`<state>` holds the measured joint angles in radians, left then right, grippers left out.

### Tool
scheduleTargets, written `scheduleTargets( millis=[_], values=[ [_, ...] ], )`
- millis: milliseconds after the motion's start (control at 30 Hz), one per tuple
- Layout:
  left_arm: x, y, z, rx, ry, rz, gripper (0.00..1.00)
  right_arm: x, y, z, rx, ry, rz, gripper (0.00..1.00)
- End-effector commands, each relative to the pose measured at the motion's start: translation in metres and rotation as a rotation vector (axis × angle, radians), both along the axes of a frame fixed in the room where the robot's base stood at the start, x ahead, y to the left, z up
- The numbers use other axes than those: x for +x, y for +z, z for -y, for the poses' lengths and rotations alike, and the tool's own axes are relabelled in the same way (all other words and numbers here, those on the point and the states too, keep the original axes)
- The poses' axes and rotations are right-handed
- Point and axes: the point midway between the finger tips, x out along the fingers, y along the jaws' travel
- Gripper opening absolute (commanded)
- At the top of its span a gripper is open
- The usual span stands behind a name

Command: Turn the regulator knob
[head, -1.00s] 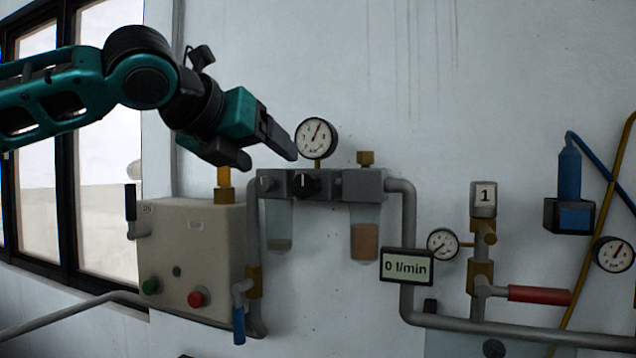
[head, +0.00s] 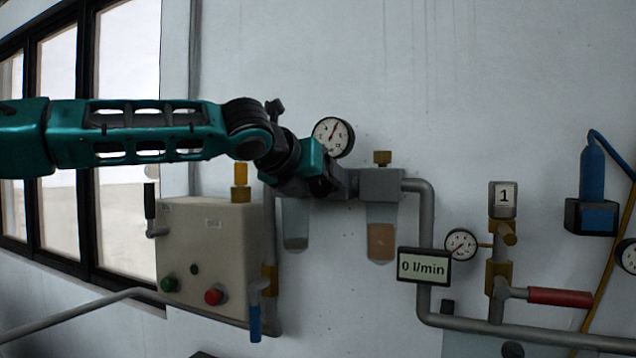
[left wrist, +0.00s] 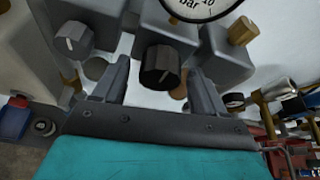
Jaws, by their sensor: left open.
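The black ribbed regulator knob (left wrist: 160,68) shows in the left wrist view on the front of a grey regulator body. In the head view my gripper and wrist hide it. My left gripper (left wrist: 158,76) is open, with one finger on each side of the knob. I cannot tell whether either finger touches it. In the head view the left gripper (head: 338,184) is in front of the regulator, below the round pressure gauge (head: 333,137). My right gripper is not in view.
A grey knob (left wrist: 74,40) sits left of the regulator. A beige control box (head: 215,255) with buttons is at left. A display (head: 423,266) reads 0 l/min. A red-handled valve (head: 560,297) and a blue cylinder (head: 592,175) are at right. Bare wall lies above.

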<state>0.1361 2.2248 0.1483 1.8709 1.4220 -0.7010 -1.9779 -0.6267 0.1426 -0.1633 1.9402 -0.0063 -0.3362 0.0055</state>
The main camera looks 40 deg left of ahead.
Motion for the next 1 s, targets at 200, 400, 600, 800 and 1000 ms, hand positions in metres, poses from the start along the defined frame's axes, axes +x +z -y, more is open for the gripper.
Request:
scheduleTargets(
  millis=[200, 400, 600, 800, 1000],
  values=[
    [0.0009, -0.0001, -0.0003, 0.000, 0.000, 0.001, 0.71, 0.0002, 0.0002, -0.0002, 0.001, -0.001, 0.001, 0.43],
    [0.0008, -0.0002, -0.0002, 0.000, 0.000, 0.000, 0.58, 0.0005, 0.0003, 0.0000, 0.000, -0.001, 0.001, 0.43],
    [0.0007, -0.0003, -0.0003, 0.000, 0.000, 0.000, 0.39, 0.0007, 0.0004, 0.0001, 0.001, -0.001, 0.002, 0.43],
    [0.0006, -0.0004, -0.0003, 0.000, 0.000, 0.000, 0.20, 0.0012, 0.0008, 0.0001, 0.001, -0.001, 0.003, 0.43],
    [0.0007, -0.0006, -0.0004, -0.008, 0.000, 0.002, 0.16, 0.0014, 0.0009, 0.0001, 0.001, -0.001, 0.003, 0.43]
  ],
)
